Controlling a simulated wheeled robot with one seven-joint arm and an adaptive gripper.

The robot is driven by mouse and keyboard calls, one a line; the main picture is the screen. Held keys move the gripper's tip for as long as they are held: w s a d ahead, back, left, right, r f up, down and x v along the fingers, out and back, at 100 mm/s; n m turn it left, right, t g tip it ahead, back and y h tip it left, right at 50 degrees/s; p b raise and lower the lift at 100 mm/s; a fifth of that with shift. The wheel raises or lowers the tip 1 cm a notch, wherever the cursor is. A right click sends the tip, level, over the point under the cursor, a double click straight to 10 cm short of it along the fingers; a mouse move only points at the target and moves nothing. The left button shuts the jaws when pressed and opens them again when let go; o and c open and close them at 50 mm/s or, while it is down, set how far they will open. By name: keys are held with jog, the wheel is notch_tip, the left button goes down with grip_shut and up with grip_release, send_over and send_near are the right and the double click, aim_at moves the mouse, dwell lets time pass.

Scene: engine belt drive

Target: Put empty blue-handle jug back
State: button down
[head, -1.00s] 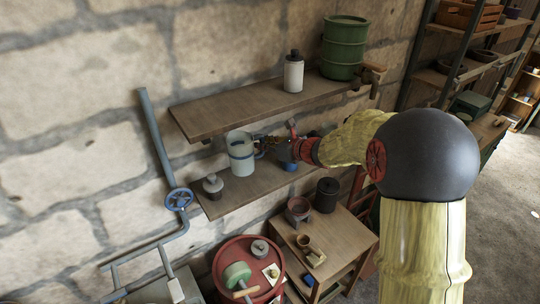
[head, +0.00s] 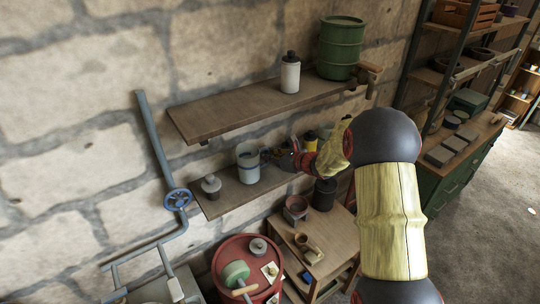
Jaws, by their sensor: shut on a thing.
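The pale grey jug (head: 247,165) is upright at the lower wall shelf (head: 222,205), left of the shelf's middle. Its base appears to be at the shelf top, but I cannot tell whether it touches. Its handle side faces right, toward my gripper (head: 269,156). My gripper is shut on the jug at its handle. The fingers cover most of the handle, so its blue colour hardly shows. The inside of the jug is too small to judge.
A grey lidded can (head: 211,187) stands close left of the jug. The upper shelf (head: 225,116) overhangs, carrying a white bottle (head: 290,74) and a green drum (head: 341,48). A red barrel (head: 232,262) stands below.

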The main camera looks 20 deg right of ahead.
jog(key=shift+f, duration=0.15)
jog(key=shift+f, duration=0.1)
jog(key=c, duration=2.1)
grip_release()
